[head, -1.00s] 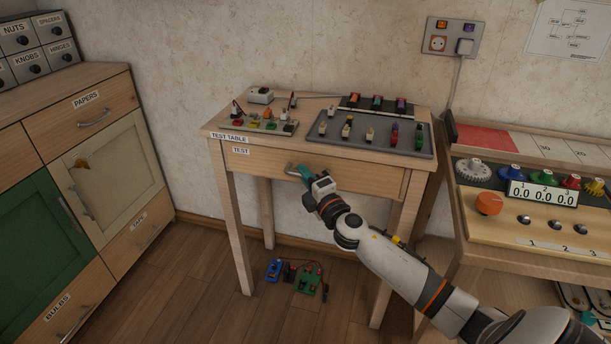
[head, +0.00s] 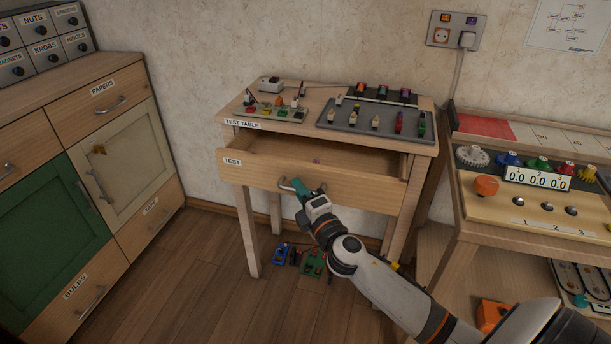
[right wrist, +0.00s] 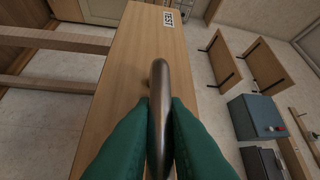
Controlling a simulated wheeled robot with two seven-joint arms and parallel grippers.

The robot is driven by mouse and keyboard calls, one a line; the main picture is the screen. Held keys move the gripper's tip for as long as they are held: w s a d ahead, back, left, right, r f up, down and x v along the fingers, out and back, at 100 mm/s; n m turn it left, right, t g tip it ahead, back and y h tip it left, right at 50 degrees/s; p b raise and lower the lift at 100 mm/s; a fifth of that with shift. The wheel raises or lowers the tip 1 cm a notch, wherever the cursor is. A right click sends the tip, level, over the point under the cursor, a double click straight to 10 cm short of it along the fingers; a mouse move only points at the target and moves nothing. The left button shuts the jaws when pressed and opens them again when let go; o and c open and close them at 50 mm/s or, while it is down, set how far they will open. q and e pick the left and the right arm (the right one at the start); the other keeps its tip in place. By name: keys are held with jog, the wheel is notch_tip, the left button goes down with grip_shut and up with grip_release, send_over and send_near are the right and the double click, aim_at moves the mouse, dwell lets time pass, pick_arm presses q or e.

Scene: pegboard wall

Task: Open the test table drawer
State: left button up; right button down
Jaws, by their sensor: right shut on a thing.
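The test table (head: 272,129) is a light wooden table against the wall. Its drawer (head: 350,193), labelled TEST, stands partly pulled out, and a gap shows its inside below the tabletop. A small pinkish thing lies inside it. My right gripper (head: 299,187) is at the drawer front, shut on the metal drawer handle (head: 287,184). In the right wrist view, the green fingers (right wrist: 158,130) close on both sides of the curved handle (right wrist: 158,85), with the wooden drawer front behind it. My left gripper is not in view.
A board with small parts (head: 277,112) and a grey tray (head: 370,120) lie on the tabletop. A cabinet (head: 117,98) stands at the left and a console bench (head: 530,205) at the right. Blue and green items (head: 312,262) lie on the floor under the table.

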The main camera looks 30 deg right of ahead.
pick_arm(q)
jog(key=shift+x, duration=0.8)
pick_arm(e)
jog(key=s+a, duration=0.4)
jog(key=a, duration=0.1)
jog(key=shift+s+a, duration=0.15)
jog(key=shift+s, duration=0.05)
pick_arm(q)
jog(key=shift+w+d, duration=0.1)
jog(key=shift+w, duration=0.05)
pick_arm(e)
jog(key=c, duration=1.5)
grip_release()
jog(key=shift+o, duration=0.2)
